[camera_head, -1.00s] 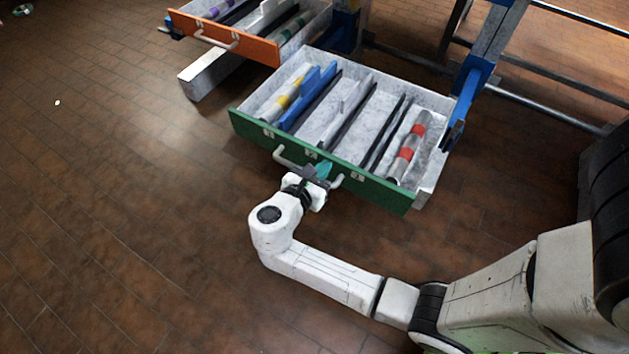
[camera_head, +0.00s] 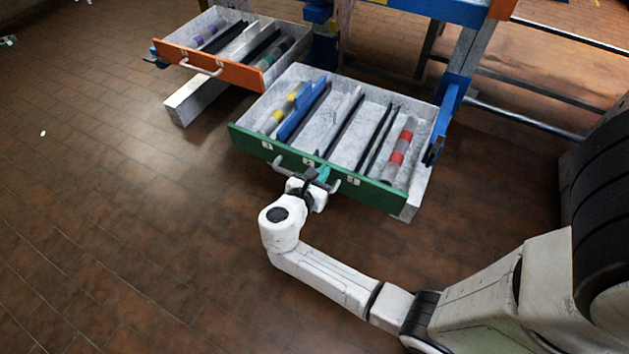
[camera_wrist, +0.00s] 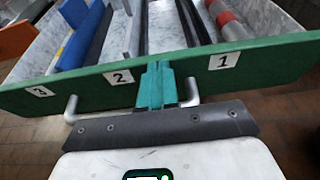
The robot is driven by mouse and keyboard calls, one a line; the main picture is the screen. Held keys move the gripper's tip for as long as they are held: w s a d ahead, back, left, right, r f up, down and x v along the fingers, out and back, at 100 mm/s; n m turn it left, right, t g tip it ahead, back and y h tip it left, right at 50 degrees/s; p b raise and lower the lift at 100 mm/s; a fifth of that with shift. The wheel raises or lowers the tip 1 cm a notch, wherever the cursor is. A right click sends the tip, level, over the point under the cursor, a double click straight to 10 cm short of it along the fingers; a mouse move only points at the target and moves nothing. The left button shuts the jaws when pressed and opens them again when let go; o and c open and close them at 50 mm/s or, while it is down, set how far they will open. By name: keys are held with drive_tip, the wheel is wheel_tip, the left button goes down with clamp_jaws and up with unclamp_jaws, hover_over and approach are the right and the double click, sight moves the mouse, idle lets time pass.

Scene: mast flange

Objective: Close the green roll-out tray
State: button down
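The green roll-out tray (camera_head: 316,165) is pulled out from the blue frame in the head view, with a marbled grey box behind its green front. Its grey bar handle (camera_head: 280,168) is on the front; the handle's ends also show in the wrist view (camera_wrist: 71,109). My gripper (camera_head: 322,174) is at the handle. In the wrist view its teal fingers (camera_wrist: 156,85) are together, between the handle's two ends and against or very near the green front, by label 2. The handle's middle is hidden behind my gripper's dark plate.
An orange-fronted tray (camera_head: 222,68) stands open at the upper left, with a pale beam (camera_head: 190,98) below it. A blue post (camera_head: 447,115) stands right of the green tray. Rods and slats lie in both trays. The brick floor (camera_head: 120,230) at left is clear.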

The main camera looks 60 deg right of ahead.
drive_tip(key=d, duration=0.8)
drive_tip(key=d+b, duration=0.1)
drive_tip(key=d, duration=0.7)
drive_tip(key=d+b, duration=0.1)
drive_tip(key=d, duration=0.7)
drive_tip(key=shift+w+d+f, duration=0.1)
drive_tip(key=shift+w+d, duration=0.05)
drive_tip(key=shift+w, duration=0.2)
drive_tip(key=shift+d+b, duration=0.4)
drive_tip(key=shift+d, duration=0.55)
drive_tip(key=shift+w, duration=0.1)
drive_tip(key=shift+d+r, duration=0.1)
drive_tip(key=shift+r, duration=0.15)
drive_tip(key=shift+a, duration=0.25)
drive_tip(key=f+p+v, duration=0.1)
drive_tip(key=p+v, duration=0.5)
drive_tip(key=v, duration=0.7)
drive_tip(key=shift+a, duration=0.5)
